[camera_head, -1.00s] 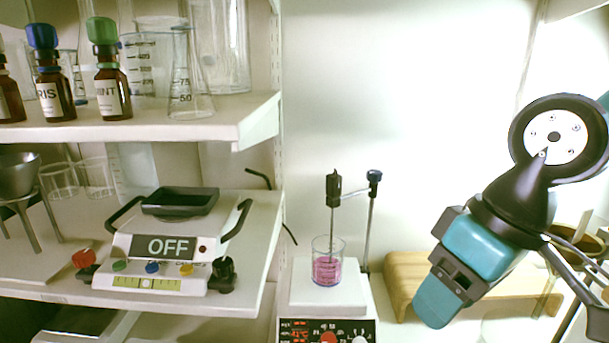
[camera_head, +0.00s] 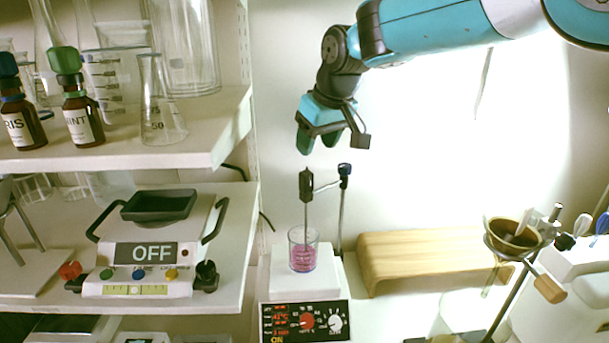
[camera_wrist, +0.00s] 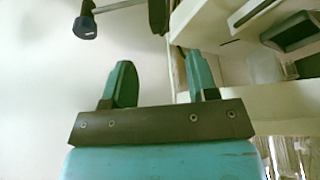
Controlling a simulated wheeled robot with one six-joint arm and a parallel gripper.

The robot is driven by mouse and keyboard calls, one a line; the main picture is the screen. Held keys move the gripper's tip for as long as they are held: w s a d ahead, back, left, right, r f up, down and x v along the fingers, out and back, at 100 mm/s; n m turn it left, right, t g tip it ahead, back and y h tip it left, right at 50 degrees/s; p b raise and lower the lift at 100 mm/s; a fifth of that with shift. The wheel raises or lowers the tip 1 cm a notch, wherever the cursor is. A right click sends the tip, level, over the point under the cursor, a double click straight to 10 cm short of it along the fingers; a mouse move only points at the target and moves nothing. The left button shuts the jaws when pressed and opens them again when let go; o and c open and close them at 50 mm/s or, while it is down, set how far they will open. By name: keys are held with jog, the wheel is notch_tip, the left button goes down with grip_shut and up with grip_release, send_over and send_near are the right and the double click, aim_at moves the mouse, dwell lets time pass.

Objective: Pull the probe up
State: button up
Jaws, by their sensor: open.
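The probe (camera_head: 307,190) is a thin rod with a black block at its top, held by a clamp arm on an upright stand (camera_head: 342,205) with a dark blue knob. Its lower end is in a beaker (camera_head: 303,255) of pink liquid on a hotplate stirrer (camera_head: 305,285). My gripper (camera_head: 318,150) is open and empty, pointing down just above the probe's black top and apart from it. In the wrist view, my open teal fingers (camera_wrist: 160,82) show, with the stand's blue knob (camera_wrist: 86,26) at the upper left and part of a black block (camera_wrist: 158,15) at the top edge.
A wooden block (camera_head: 430,260) lies right of the stirrer. A funnel (camera_head: 512,235) on a stand is at right. The wall space right of the probe is clear.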

aim_at(306, 172)
jog(key=p+x, duration=0.2)
jog(key=x, duration=0.9)
jog(key=shift+a, duration=0.1)
grip_shut()
notch_tip(306, 172, up, 10)
jog(key=p, duration=0.5)
jog(key=shift+w+r, duration=0.1)
jog(key=shift+c, duration=0.7)
grip_release()
jog(key=shift+r, duration=0.1)
jog(key=shift+o, duration=0.7)
